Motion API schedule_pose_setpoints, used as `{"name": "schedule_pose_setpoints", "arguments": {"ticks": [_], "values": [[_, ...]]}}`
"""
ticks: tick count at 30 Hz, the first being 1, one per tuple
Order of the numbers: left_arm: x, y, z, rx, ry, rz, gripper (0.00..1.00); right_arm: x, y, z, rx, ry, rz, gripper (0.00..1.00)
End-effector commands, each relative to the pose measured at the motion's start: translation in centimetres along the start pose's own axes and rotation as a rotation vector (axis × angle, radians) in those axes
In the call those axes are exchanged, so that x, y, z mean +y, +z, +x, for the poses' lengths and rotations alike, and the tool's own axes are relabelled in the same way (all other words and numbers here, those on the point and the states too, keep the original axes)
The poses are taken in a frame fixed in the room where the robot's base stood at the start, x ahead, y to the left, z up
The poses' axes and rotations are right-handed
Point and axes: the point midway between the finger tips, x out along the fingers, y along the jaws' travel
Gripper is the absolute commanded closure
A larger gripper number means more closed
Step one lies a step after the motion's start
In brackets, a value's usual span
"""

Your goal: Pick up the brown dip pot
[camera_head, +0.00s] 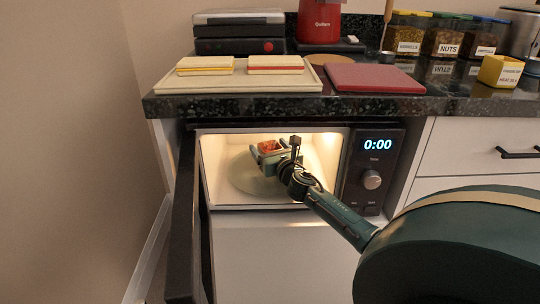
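The small brown dip pot (268,146) with a reddish top is inside the open, lit microwave, over the back part of the glass turntable (242,182). My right arm reaches into the microwave from the lower right. My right gripper (268,152) is at the pot, with its fingers apart and the pot showing between or just behind them. The gripper hides the pot's lower part. I cannot tell whether the fingers touch it or whether it is lifted. My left gripper is not in view.
The microwave door (184,225) stands open at the left. The control panel (373,170) is right of the cavity, and the dark countertop (230,106) runs above. A tray (300,78) with sandwiches, a red board (373,78) and spice jars stand on the counter.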

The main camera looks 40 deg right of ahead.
Motion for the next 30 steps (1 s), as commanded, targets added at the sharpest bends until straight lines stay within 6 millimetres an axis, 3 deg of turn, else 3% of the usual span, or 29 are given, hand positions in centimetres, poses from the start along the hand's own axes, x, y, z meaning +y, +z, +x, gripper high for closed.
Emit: {"name": "schedule_pose_setpoints", "arguments": {"ticks": [18,30], "values": [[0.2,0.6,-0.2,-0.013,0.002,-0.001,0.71,0.0,0.0,0.0,0.0,0.0,0.0,0.72],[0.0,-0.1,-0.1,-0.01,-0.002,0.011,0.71,0.0,1.1,0.0,-0.003,0.0,-0.002,0.72]]}}
